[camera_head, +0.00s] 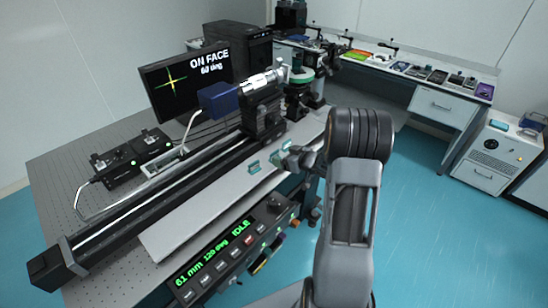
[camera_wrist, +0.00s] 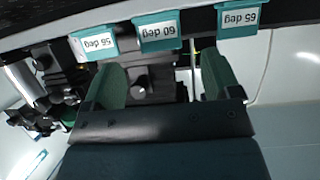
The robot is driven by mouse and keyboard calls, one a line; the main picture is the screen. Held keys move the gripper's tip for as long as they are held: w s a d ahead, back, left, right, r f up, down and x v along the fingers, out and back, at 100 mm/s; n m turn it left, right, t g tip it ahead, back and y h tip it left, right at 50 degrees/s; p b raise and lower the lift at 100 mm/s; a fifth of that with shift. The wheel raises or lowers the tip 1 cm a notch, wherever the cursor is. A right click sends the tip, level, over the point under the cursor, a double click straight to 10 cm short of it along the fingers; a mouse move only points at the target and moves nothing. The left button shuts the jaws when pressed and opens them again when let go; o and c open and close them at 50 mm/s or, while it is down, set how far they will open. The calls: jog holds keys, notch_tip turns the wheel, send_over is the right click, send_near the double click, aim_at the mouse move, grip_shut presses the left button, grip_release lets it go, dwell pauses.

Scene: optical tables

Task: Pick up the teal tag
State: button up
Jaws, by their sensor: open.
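Several small teal tags stand along the pale strip at the front of the optical table. In the wrist view three show upside down along the top: "55 deg" (camera_wrist: 95,43), "60 deg" (camera_wrist: 159,32) and "65 deg" (camera_wrist: 238,20). In the head view a teal tag (camera_head: 254,167) stands left of my gripper (camera_head: 290,157), and another (camera_head: 275,158) is close beside it, partly hidden. My gripper is open, with nothing between its green fingers (camera_wrist: 160,70). The 60 deg tag lies just beyond the gap between the fingertips, apart from both.
A black rail (camera_head: 150,202) with a blue-ended instrument (camera_head: 218,98) runs behind the pale strip (camera_head: 200,205). A monitor (camera_head: 185,83) reads "ON FACE 60 deg". A control panel (camera_head: 232,250) juts from the front edge. A side bench (camera_head: 425,85) with small items stands behind right; blue floor is clear.

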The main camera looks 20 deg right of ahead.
aim_at(275, 154)
jog(key=shift+p+x, duration=0.65)
jog(key=shift+x, duration=2.4)
jog(key=c, duration=1)
